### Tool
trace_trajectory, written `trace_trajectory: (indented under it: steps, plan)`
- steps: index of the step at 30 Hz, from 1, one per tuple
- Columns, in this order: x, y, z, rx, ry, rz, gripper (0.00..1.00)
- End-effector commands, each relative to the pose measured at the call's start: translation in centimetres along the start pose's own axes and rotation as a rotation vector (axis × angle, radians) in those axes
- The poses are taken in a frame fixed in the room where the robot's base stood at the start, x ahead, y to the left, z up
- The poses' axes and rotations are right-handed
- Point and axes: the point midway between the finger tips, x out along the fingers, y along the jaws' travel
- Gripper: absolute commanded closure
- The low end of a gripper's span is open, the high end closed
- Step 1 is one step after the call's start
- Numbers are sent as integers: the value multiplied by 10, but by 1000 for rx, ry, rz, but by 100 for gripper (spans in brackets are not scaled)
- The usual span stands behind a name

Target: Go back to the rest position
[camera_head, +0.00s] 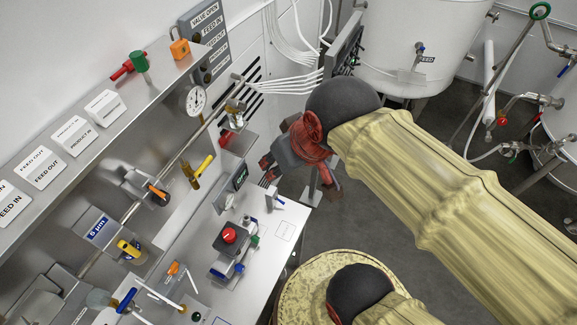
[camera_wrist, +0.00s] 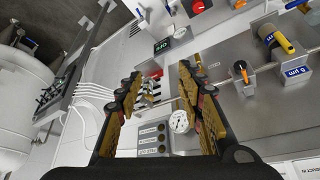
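My gripper (camera_head: 268,168) is at the centre of the head view, in the air at the right edge of the panel bench. My yellow-sleeved arm reaches to it from the lower right. In the wrist view, the two fingers of my gripper (camera_wrist: 160,78) stand wide apart with nothing held between them. The pressure gauge (camera_wrist: 180,122) and a grey label box (camera_wrist: 152,138) show in the gap, beyond the fingers. In the head view, my wrist hides part of the fingers.
The bench (camera_head: 262,225) carries a red button box (camera_head: 229,237) and several valves. A shelf (camera_head: 60,185) with label blocks runs along the left. White tanks (camera_head: 405,45) and pipes stand at the back right. Grey floor (camera_head: 345,225) is open beside the bench.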

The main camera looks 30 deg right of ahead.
Motion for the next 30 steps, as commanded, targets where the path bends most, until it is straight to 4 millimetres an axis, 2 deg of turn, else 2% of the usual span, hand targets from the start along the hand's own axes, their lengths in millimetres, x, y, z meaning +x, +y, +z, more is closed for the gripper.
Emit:
trace_trajectory:
  steps: [1,4,17,23,30]
  plan:
    - [4,2,9,13,5,13,62]
    - [8,5,17,32,10,28,62]
    - [15,6,22,37,9,29,62]
    - [45,6,37,36,8,29,62]
    - [102,6,67,36,8,29,62]
